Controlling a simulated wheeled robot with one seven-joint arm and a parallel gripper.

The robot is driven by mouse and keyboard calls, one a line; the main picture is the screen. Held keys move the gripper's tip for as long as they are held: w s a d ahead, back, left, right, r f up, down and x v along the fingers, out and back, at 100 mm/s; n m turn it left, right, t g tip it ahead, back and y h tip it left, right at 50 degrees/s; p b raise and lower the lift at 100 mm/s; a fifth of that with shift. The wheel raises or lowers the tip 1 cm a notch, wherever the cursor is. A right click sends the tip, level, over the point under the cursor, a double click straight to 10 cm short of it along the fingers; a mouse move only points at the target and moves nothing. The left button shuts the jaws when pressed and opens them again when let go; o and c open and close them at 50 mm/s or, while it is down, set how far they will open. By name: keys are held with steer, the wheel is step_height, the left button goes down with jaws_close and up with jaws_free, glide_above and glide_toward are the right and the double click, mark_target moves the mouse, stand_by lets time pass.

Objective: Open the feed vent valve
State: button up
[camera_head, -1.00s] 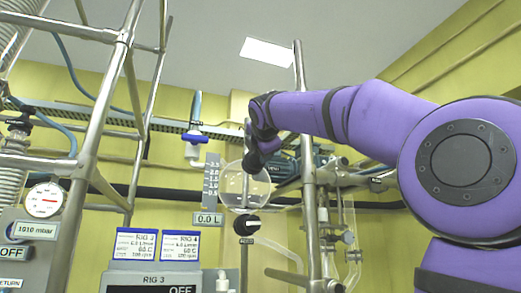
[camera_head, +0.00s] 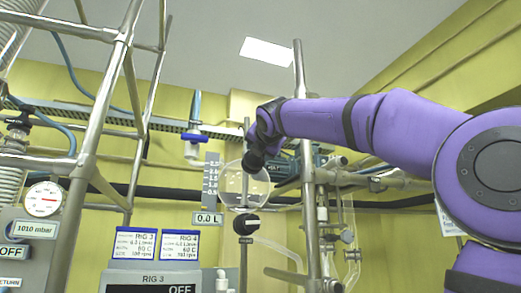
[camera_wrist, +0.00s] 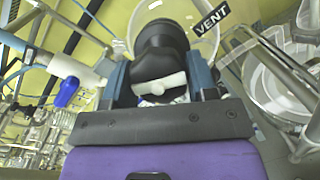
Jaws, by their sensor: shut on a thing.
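The feed vent valve has a black knob (camera_wrist: 160,42) with a pale bar across it, beside a "VENT" label (camera_wrist: 211,20) in the wrist view. My gripper (camera_wrist: 160,78) is shut on this knob, with one finger on each side. In the head view my gripper (camera_head: 252,160) is at the top of the round glass feed vessel (camera_head: 234,184). There the gripper hides most of the knob, and I cannot tell how far it is turned.
A second black knob (camera_head: 246,224) sits below the vessel, next to a "0.0 L" display (camera_head: 208,219). A blue-handled valve (camera_head: 194,138) hangs to the left. A metal upright (camera_head: 307,150) and clamps stand close on the right. Metal frame poles (camera_head: 100,110) stand on the left.

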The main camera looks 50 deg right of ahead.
steer(key=shift+f, duration=0.1)
steer(key=o, duration=0.9)
steer(key=v, duration=1)
steer(key=shift+s+a, duration=0.2)
steer(key=shift+s, duration=0.15)
